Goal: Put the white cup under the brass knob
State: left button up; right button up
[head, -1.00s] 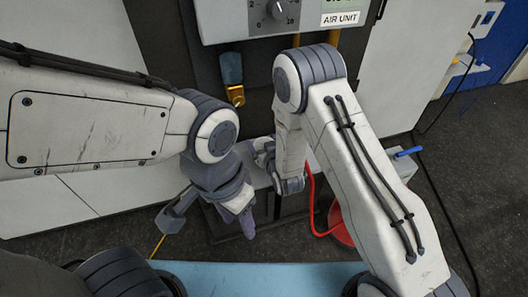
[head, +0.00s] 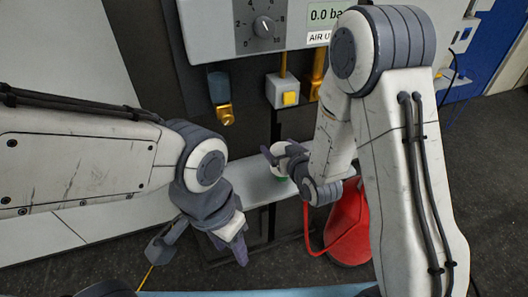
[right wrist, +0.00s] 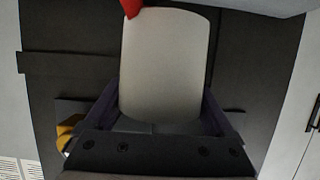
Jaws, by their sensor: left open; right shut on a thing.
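The white cup (right wrist: 165,65) fills the middle of the right wrist view, between the dark fingers of my right gripper (right wrist: 160,115). My right gripper (head: 278,160) is shut on it; in the head view only a small pale part of the cup (head: 283,148) shows, partly hidden by the fingers. A brass knob (head: 225,115) hangs below a blue-grey lever under the panel, up and left of the cup. A second brass fitting (head: 316,90) is further right, partly behind my right arm. My left gripper (head: 205,238) is open and empty, low and left of the cup.
A grey panel with a dial (head: 263,27) is above the knob. A box with a yellow button (head: 290,98) hangs between the brass fittings. A pale shelf (head: 255,190) runs below. A red container (head: 350,230) and red hose are at lower right.

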aim_at(285, 143)
jog(key=shift+s+d+r+p, duration=0.3)
jog(key=shift+d+r+p, duration=0.25)
jog(key=shift+p, duration=0.45)
jog(key=shift+s+d+r+p, duration=0.25)
jog(key=shift+d+r+p, duration=0.25)
jog(key=shift+p, duration=0.5)
jog(key=shift+s+d+p, duration=0.2)
jog(key=shift+d+p, duration=0.2)
jog(key=shift+p, duration=0.4)
jog(key=s+d+f+m+h, duration=0.3)
jog(key=d+f+h, duration=0.1)
jog(key=d+f, duration=0.3)
jog(key=shift+d+f+m+t, duration=0.3)
jog(key=shift+d+f, duration=0.05)
jog(key=shift+d, duration=0.7)
